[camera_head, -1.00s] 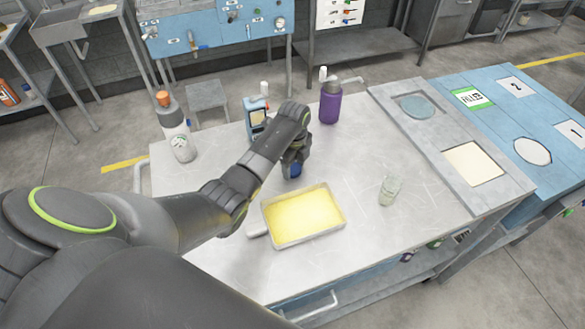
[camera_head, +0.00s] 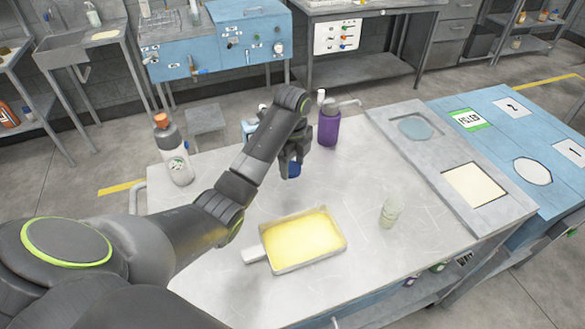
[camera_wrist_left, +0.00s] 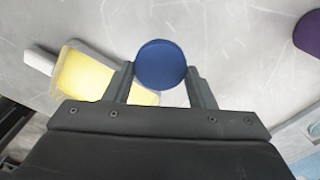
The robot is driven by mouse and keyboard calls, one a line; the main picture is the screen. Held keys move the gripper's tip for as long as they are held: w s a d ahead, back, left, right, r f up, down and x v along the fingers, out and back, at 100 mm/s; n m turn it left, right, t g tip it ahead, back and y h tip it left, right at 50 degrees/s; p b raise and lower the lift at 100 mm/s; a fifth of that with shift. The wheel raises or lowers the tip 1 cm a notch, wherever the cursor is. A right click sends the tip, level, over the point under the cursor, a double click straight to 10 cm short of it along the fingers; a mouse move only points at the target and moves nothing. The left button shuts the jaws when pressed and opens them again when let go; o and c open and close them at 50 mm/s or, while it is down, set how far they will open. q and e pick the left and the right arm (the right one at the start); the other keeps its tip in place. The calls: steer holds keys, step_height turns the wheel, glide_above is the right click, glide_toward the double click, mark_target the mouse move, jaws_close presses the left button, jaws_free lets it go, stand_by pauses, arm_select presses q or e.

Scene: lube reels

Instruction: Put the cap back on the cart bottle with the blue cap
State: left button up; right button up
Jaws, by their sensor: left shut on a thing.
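My left gripper (camera_head: 295,148) is shut on a round blue cap (camera_head: 293,169), held above the cart top. In the left wrist view the blue cap (camera_wrist_left: 161,64) shows as a disc between the two fingertips (camera_wrist_left: 161,80). A pale blue container (camera_head: 249,128) stands behind my left arm, mostly hidden by it. A purple bottle (camera_head: 329,128) with a grey top stands just right of the gripper. A white and grey bottle (camera_head: 176,157) with an orange tip stands at the left. I cannot tell which bottle fits the cap. My right gripper is not in view.
A tray of yellow liquid (camera_head: 300,238) lies in front of the gripper, and a clear cup (camera_head: 390,211) stands to its right. A grey panel (camera_head: 440,150) with recesses borders the cart's right side. The cart top between cup and purple bottle is clear.

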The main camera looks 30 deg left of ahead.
mark_target(293, 168)
arm_select(q)
steer(key=shift+f, duration=0.1)
step_height(293, 168, down, 4)
steer(key=b, duration=0.4)
steer(key=shift+f+b, duration=0.25)
steer(key=shift+b, duration=0.05)
steer(key=shift+r, duration=0.1)
